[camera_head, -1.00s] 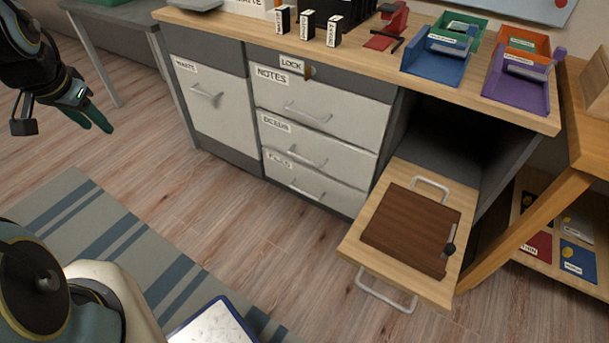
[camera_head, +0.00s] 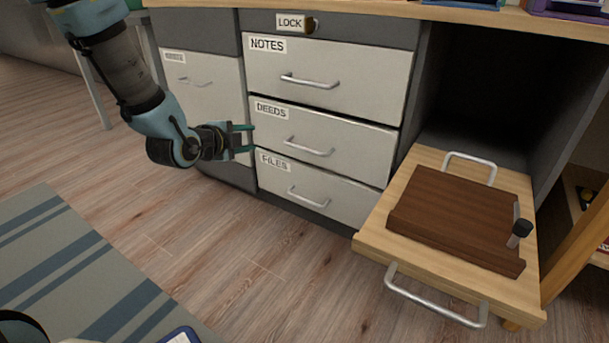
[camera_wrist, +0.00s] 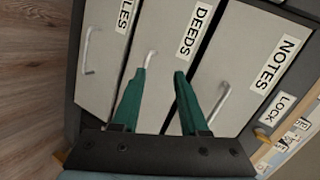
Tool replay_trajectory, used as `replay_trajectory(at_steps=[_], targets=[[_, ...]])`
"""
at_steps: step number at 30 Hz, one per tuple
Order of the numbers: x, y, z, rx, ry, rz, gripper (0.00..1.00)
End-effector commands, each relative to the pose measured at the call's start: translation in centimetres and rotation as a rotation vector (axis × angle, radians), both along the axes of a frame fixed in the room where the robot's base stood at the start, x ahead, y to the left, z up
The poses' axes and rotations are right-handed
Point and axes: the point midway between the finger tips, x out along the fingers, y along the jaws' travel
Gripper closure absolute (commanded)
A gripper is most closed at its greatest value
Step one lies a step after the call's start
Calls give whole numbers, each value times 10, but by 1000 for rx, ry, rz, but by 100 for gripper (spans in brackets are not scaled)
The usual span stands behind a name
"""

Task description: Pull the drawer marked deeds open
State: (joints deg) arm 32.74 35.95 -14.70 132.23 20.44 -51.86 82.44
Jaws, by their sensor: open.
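The deeds drawer (camera_head: 355,142) is the middle of three white drawers and sits shut, flush with its neighbours. Its silver bar handle (camera_head: 309,147) is right of its label. My gripper (camera_head: 249,139) is at the left end of the deeds drawer front, left of the handle, with green fingers apart and nothing between them. In the wrist view the deeds drawer (camera_wrist: 168,30) lies ahead, and part of its handle (camera_wrist: 151,59) shows just beyond the left fingertip; the rest is hidden by that finger.
The notes drawer (camera_head: 370,80) is above and the files drawer (camera_head: 345,198) below, both shut. A lock plate (camera_head: 291,22) is on top. A pulled-out wooden shelf (camera_head: 375,232) with a brown board (camera_head: 455,215) juts out at right.

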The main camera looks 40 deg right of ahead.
Motion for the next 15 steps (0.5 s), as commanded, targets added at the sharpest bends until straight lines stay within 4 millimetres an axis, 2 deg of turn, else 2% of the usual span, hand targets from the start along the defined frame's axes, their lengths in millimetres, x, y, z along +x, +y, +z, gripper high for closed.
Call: replay_trajectory(at_steps=[1, 5, 9, 15], targets=[[-11, -14, -31, -20, -42, -49, 56], [-33, -40, -54, -71, -147, -143, 56], [-48, -56, -65, -111, -219, -198, 56], [-53, -68, -67, -129, -249, -219, 56]])
